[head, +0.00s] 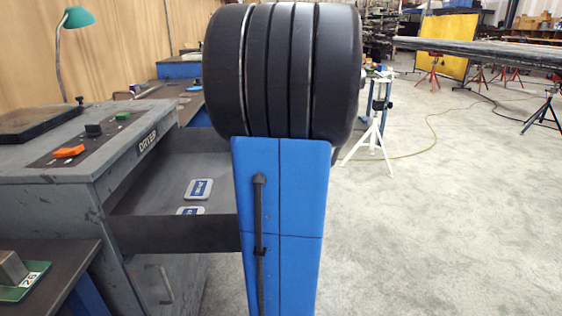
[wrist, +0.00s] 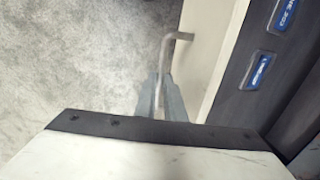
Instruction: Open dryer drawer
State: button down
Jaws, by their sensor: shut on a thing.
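The dryer (head: 80,160) is a grey cabinet at the left of the head view, with its name on the panel. Its drawer (head: 170,235) stands well out to the right, its open top showing two blue-and-white labelled pieces (head: 198,189) inside. My arm hides the drawer's front end there. In the wrist view, the pale drawer front (wrist: 212,45) carries a bent metal handle (wrist: 178,37). My gripper (wrist: 163,85) is shut on this handle, its fingers at the bar. The gripper is hidden in the head view.
An orange knob (head: 68,151) and a green one sit on the dryer's top panel. Another handle (head: 160,285) is lower on the cabinet. A dark table (head: 60,262) stands at front left. Grey floor (head: 440,230) is clear to the right, with stands further back.

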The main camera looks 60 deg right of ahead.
jog(key=c, duration=1.8)
grip_release()
jog(key=shift+c, duration=0.2)
jog(key=shift+r, duration=0.1)
notch_tip(320, 180, up, 17)
jog(key=s+d, duration=0.2)
jog(key=shift+s, duration=0.35)
